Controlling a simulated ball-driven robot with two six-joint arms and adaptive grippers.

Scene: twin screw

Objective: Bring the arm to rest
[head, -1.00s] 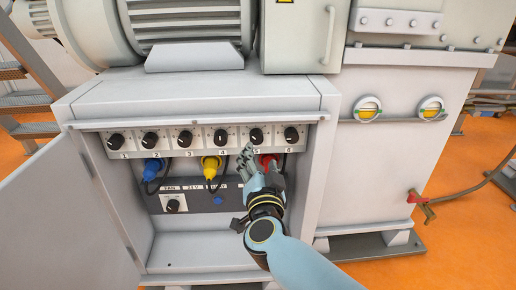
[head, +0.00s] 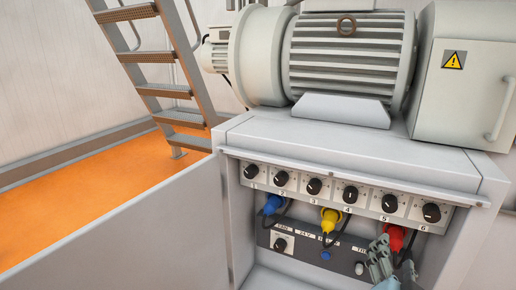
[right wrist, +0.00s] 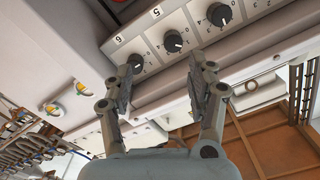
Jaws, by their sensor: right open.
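My right gripper (head: 382,264) shows at the bottom right of the head view, in front of the open control cabinet (head: 340,160) and just below the red plug (head: 395,238). In the right wrist view my right gripper (right wrist: 160,88) has its two fingers spread, with nothing between them. Beyond the fingers is the row of black knobs, with knob 5 (right wrist: 173,41) between the fingertips and knob 6 (right wrist: 112,85) by the left finger. Most of the right arm is out of the head view. My left gripper is in neither view.
The open cabinet door (head: 120,235) spreads across the lower left. A blue plug (head: 272,205) and a yellow plug (head: 330,217) sit under the knobs. A motor (head: 345,55) stands on top. Metal steps (head: 160,60) rise over orange floor (head: 100,178) at the left.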

